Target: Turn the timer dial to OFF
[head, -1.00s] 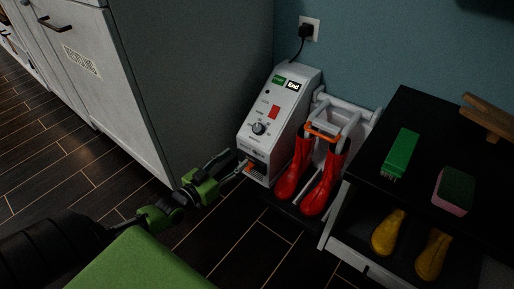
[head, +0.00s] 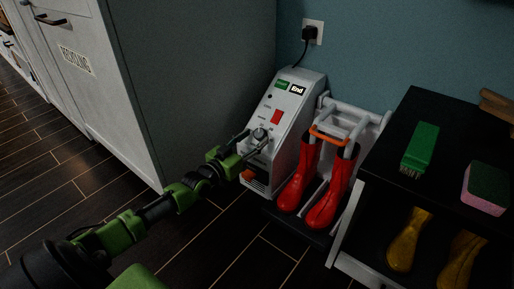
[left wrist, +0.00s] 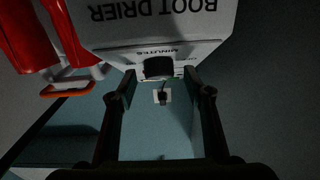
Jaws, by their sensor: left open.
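The boot drier (head: 290,100) is a white box with a sloped front panel, standing on the floor against the blue wall. Its timer dial (head: 260,133) is low on the panel, partly hidden by my gripper. In the left wrist view the dark dial (left wrist: 158,67) shows under the upside-down word MINUTES. My left gripper (head: 257,141) is open, with its fingers pointing at the panel, one on each side of the dial. I cannot tell whether they touch it. The dial's setting cannot be read. My right gripper is not in view.
Red boots (head: 325,193) hang on the drier's rack at the right. A black-topped bench (head: 440,125) holds a green brush (head: 421,146) and a sponge (head: 484,188), with yellow boots below. A white cabinet (head: 135,80) stands at the left. A plug (head: 310,33) is on the wall.

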